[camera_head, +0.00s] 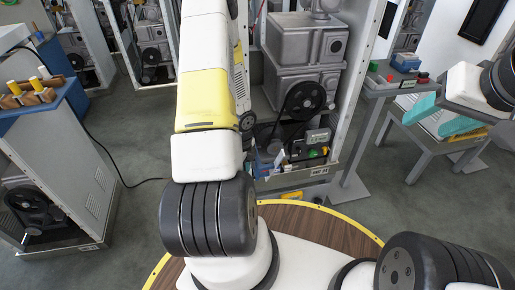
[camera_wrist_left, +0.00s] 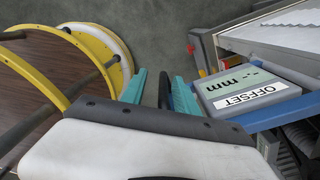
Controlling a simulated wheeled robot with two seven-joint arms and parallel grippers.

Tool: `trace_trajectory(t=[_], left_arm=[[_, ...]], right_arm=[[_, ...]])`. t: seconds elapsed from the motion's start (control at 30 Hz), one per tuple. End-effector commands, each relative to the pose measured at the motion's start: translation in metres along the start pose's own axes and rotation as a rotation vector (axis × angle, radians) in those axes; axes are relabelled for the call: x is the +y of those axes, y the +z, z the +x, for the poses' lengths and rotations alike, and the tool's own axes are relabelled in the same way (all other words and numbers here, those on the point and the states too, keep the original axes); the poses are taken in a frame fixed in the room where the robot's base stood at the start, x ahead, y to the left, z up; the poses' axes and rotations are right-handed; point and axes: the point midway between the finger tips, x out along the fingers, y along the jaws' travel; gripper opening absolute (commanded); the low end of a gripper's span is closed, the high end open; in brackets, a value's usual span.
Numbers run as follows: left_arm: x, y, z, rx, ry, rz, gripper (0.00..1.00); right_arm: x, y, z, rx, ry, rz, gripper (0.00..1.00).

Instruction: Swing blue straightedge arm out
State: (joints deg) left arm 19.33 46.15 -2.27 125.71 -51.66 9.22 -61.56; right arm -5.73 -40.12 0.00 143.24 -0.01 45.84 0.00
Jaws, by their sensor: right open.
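A blue bar (camera_wrist_left: 283,110), which may be the straightedge arm, runs along a grey box (camera_wrist_left: 245,88) labelled OFFSET mm in the left wrist view. My left gripper (camera_wrist_left: 160,85) has its two teal fingers apart, left of the box and not touching it. A dark rod-like part shows between the fingers; I cannot tell its depth, and nothing looks clamped.
A tall machine frame (camera_head: 345,100) with grey gearboxes and a black pulley (camera_head: 305,98) stands behind my left arm. A grey stand (camera_head: 376,88) with red and green buttons is right of it. A cabinet (camera_head: 60,150) with a blue top stands left.

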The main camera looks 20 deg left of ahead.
Motion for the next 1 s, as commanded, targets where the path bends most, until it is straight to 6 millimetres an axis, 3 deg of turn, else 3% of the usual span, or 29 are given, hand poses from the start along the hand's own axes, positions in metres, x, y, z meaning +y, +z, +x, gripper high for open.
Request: trace_trajectory(t=[0.4,0.8,1.0], left_arm=[[-0.003,0.001,-0.005,-0.001,-0.008,-0.005,0.33],[-0.002,0.002,-0.066,-0.001,-0.008,-0.005,0.33],[-0.001,0.001,-0.078,-0.001,-0.004,-0.002,0.33]], right_arm=[[0.000,0.000,0.000,0.000,0.000,0.000,0.53],[0.000,0.000,0.000,0.000,0.000,0.000,0.53],[0.000,0.000,0.000,0.000,0.000,0.000,0.53]])
